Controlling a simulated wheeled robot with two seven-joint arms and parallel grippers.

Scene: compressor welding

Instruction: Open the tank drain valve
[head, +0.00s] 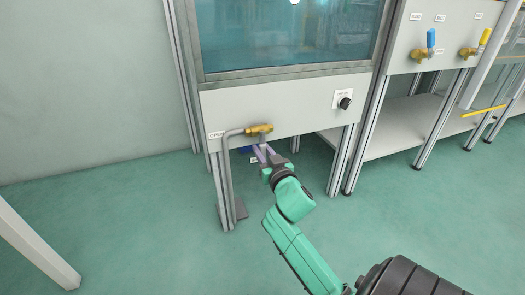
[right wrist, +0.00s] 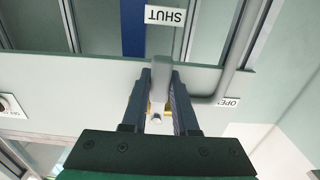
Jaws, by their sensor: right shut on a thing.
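The drain valve is a brass fitting (head: 260,129) on the lower panel of the cabinet, with a grey pipe running left and then down. An OPEN label (head: 217,134) sits left of it, and a SHUT label (right wrist: 165,15) lies beyond the end of the lever in the right wrist view. My right gripper (head: 263,152) is just below the valve, shut on the grey valve lever (right wrist: 161,74). The lever points down, toward the SHUT label. Brass (right wrist: 157,107) shows between the fingers, which partly hide the valve. My left gripper is not in view.
A black knob (head: 345,103) is on the same panel, to the right. Blue (head: 431,38) and yellow (head: 485,36) valve handles are on the neighbouring cabinet. The grey pipe (head: 227,180) and frame legs stand left of my gripper. The green floor in front is clear.

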